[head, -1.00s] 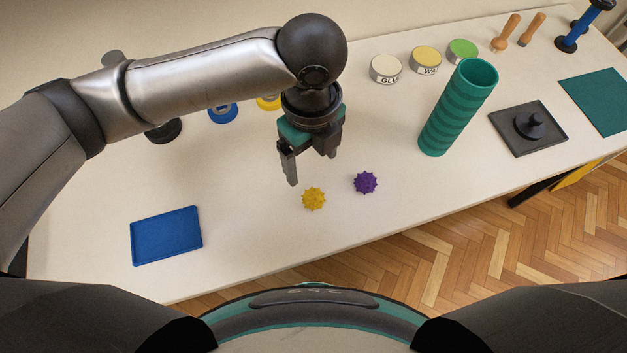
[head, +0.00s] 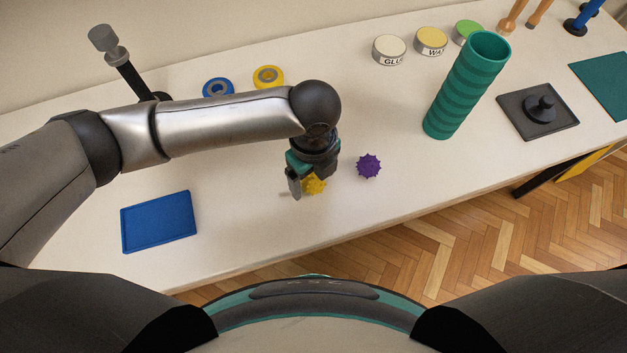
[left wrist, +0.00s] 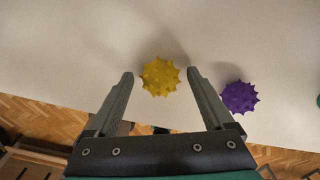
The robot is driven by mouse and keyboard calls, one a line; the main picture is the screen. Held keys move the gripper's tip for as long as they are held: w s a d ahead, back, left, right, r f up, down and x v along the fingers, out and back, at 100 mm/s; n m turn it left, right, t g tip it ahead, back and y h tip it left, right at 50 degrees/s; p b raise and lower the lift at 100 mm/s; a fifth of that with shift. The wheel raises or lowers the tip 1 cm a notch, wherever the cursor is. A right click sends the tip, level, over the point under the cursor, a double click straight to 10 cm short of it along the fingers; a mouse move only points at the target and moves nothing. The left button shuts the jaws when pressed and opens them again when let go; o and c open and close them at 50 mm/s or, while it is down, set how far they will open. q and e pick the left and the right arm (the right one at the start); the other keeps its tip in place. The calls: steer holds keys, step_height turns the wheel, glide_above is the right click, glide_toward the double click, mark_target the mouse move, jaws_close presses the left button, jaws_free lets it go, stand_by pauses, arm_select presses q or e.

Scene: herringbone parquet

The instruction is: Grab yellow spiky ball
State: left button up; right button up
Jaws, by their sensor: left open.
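The yellow spiky ball (head: 315,184) lies on the white table, partly hidden by my left gripper in the head view. In the left wrist view the yellow spiky ball (left wrist: 160,77) shows whole, between the lines of the two fingers and around the level of their tips. My left gripper (head: 307,190) is open and empty, pointing down at the ball. In the left wrist view its fingertips (left wrist: 160,72) are on either side of the ball, with a gap on each side. My right gripper is not in view.
A purple spiky ball (head: 369,166) lies just right of the yellow one; it also shows in the left wrist view (left wrist: 239,97). A blue tray (head: 158,222) is to the left. A tall green ribbed cylinder (head: 467,86) and labelled tins (head: 390,50) stand further right and back.

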arm_select(q)
steer(key=shift+f, duration=0.15)
steer(key=shift+c, duration=0.3)
jaws_close()
stand_by(0.3)
